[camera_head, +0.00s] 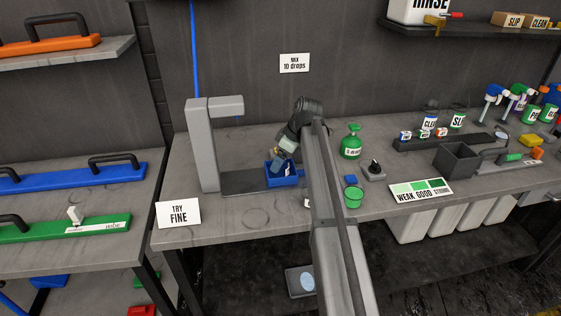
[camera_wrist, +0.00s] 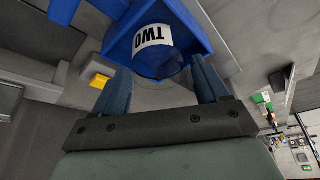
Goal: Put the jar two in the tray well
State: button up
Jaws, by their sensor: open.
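The jar two, dark blue with a white "TWO" label (camera_wrist: 153,37), shows upside down in the wrist view. It appears to sit inside the blue tray (camera_wrist: 195,22), whose walls show around it. In the head view the blue tray (camera_head: 284,181) stands on the bench beside the grey stand, and the jar is mostly hidden there by my gripper. My gripper (camera_head: 284,161) is low over the tray. In the wrist view my gripper's two fingers (camera_wrist: 163,68) are apart, one on each side of the jar's near end. Whether they touch it I cannot tell.
The tall grey stand (camera_head: 203,145) rises just left of the tray. A green bottle (camera_head: 351,143), a green cup (camera_head: 353,197) and a dark knob (camera_head: 375,170) stand to the right. Bench between card and tray is clear.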

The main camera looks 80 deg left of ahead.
jog(key=v, duration=1.1)
